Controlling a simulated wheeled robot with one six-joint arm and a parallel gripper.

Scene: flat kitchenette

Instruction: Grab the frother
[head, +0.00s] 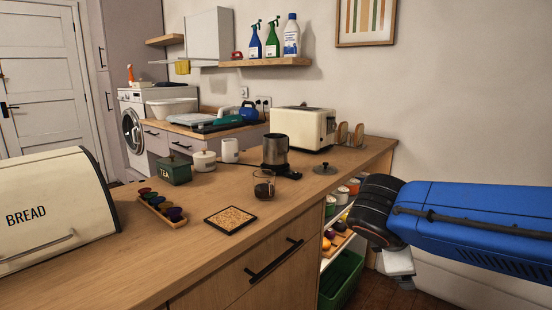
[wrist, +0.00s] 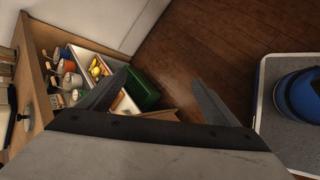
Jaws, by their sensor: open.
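The frother looks to be the steel jug (head: 275,150) on a black base, upright on the wooden counter in the head view. A dark round lid with a knob (head: 325,168) lies to its right. My gripper (wrist: 161,78) is open in the wrist view, with nothing between its two fingers. In the head view my gripper (head: 398,264) points down beyond the counter's right end, to the right of the frother and apart from it. Its fingertips are not clear there. I cannot make out the frother with certainty at the wrist view's left edge.
A toaster (head: 303,128) stands behind the frother. A glass carafe (head: 264,185) and a mat (head: 230,218) are in front; a white mug (head: 230,150) is to the left. Open shelves (head: 338,245) with jars and a green crate (head: 342,279) fill the counter's end. The floor (wrist: 185,45) beneath my gripper is clear.

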